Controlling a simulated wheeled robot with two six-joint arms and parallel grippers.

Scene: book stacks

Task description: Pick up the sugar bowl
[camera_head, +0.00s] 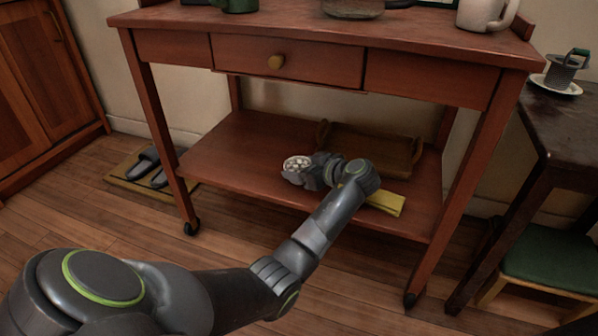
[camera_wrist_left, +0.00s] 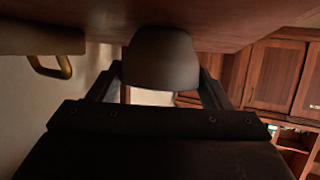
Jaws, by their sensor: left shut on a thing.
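The sugar bowl (camera_head: 297,162) is a small round bowl filled with white lumps, at the lower shelf of the wooden cart, left of the shelf's middle. My left gripper (camera_head: 304,172) reaches in from the right side of the bowl and is shut on it. In the left wrist view the bowl (camera_wrist_left: 161,58) shows as a dark rounded shape between the two fingers, close against the wooden surface. I cannot tell whether it touches the shelf. My right gripper is in neither view.
A wooden tray (camera_head: 395,150) with handles stands behind my wrist on the lower shelf (camera_head: 235,150). The cart's drawer (camera_head: 290,62) and top hang above. The shelf's left part is clear.

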